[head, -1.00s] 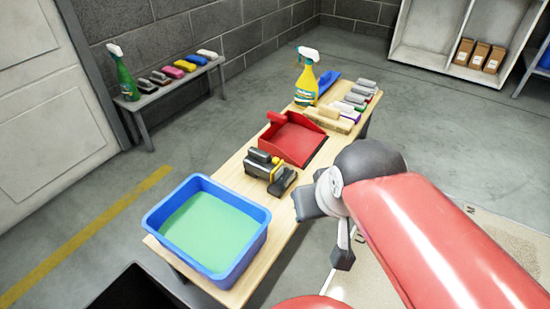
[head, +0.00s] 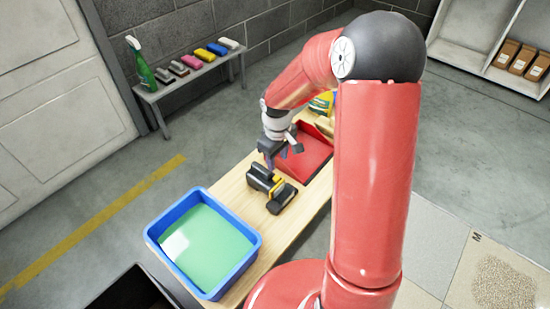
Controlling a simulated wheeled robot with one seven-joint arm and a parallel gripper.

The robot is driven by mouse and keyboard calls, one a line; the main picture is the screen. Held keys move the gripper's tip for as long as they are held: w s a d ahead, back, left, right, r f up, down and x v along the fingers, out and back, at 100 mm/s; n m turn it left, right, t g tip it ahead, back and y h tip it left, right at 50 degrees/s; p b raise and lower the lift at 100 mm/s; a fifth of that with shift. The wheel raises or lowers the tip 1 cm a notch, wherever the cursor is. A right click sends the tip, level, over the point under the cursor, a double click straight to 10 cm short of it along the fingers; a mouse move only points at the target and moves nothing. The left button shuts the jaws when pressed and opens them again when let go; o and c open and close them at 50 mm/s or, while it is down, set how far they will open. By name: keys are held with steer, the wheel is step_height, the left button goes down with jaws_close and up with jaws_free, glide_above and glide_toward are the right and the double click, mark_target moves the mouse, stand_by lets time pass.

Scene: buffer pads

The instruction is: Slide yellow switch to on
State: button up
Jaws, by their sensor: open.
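A dark grey and black tool (head: 262,180) with a yellow part (head: 277,187) lies on the wooden table, between the blue tub and the red dustpan. The yellow part may be the switch; it is too small to tell its position. My gripper (head: 275,160) is open and empty, pointing down just behind and above the tool, in front of the red dustpan. I cannot tell whether a finger touches the tool. My arm hides the far part of the table.
A blue tub (head: 252,262) with green liquid stands at the table's near end. A grey bench (head: 190,80) with a green spray bottle (head: 140,68) and several blocks stands along the wall.

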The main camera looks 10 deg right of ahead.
mark_target(276, 178)
steer(key=shift+w+f, duration=0.4)
steer(key=shift+f, duration=0.3)
step_height(276, 178, down, 7)
steer(key=shift+f+b, duration=0.2)
steer(key=shift+b, duration=0.1)
jaws_close()
steer(key=shift+a, duration=0.1)
